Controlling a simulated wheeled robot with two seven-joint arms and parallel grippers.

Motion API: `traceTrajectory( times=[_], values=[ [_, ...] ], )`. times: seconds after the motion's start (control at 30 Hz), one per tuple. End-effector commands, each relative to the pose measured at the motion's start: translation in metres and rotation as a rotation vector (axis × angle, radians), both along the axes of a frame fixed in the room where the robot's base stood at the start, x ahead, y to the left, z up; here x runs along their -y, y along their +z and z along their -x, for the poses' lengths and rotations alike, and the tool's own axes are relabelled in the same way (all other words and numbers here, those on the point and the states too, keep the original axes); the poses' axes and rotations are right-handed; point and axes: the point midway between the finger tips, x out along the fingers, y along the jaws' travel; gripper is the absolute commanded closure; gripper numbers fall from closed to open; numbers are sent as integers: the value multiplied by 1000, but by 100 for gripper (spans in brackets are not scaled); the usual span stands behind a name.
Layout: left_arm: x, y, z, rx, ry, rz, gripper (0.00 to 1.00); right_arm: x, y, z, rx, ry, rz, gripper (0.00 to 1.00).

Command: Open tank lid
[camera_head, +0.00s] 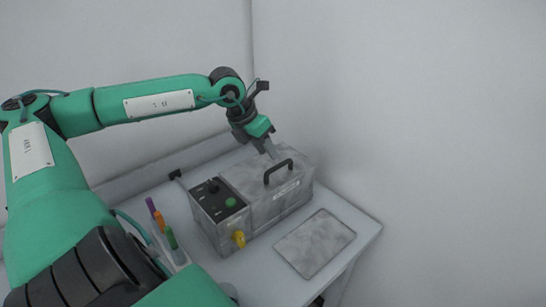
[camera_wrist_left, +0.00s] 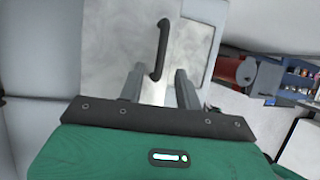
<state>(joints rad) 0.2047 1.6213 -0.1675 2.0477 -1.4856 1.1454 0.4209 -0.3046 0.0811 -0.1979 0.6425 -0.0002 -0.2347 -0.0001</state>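The tank (camera_head: 225,222) is a grey metal box on a white table, with a black control panel and a yellow tap on its front. Its grey lid (camera_head: 252,174) lies closed on top and carries a black arched handle (camera_head: 279,171). In the left wrist view the handle (camera_wrist_left: 161,50) stands on the lid (camera_wrist_left: 110,40), beyond and between my fingers. My left gripper (camera_head: 269,152) is above the lid, just behind the handle; in the wrist view its fingers (camera_wrist_left: 158,86) are apart with nothing clearly between them. My right gripper is not in view.
A flat grey plate (camera_head: 315,243) lies on the table (camera_head: 358,222) right of the tank. A holder with several coloured pens (camera_head: 160,222) stands to the left. White walls rise behind and at right. The wrist view shows a red cylinder (camera_wrist_left: 236,70) and distant shelves (camera_wrist_left: 298,82).

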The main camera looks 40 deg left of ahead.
Motion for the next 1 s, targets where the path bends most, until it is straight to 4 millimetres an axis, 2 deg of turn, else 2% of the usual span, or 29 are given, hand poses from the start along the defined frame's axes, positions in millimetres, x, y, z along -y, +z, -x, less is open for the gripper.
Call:
traceTrajectory(
  times=[0.6,0.97,1.0],
  values=[
    [11,-41,-17,1,-1,2,66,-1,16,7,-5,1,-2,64],
    [11,-44,-18,0,-1,1,66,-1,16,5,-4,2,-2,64],
    [11,-44,-18,0,-1,1,70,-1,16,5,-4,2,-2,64]
  ],
)
